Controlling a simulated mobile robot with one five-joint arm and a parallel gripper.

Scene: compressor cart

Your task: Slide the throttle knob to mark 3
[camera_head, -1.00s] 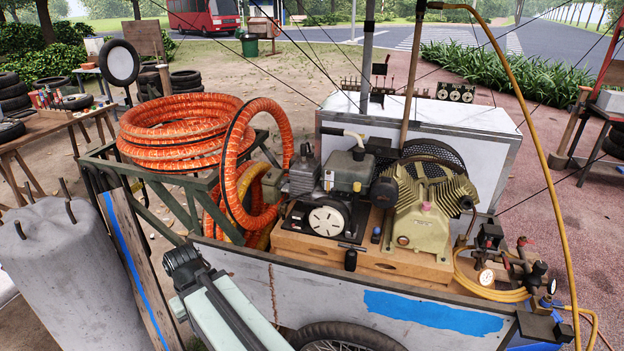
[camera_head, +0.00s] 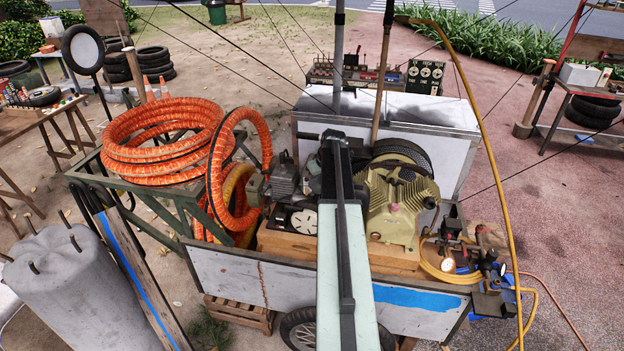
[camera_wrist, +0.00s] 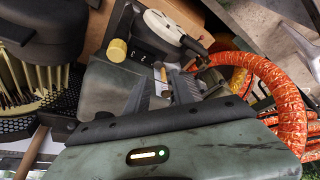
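My gripper (camera_wrist: 161,90) shows in the wrist view as two dark fingers standing apart, with nothing clearly held between them. A small tan-topped peg (camera_wrist: 162,73) appears at the gap, just beyond the fingertips. A round yellow knob (camera_wrist: 117,50) sits to its left on the engine. The engine's black plate with a white disc (camera_wrist: 164,27) lies beyond the fingers; the disc also shows in the head view (camera_head: 304,222). My arm hides the gripper there.
The compressor (camera_head: 398,202) stands right of my arm on a wooden base (camera_head: 289,243). Orange hose coils (camera_head: 160,135) are at left and in the wrist view (camera_wrist: 287,105). Gauges and a yellow hose (camera_head: 447,275) are at right. A white box (camera_head: 445,150) stands behind.

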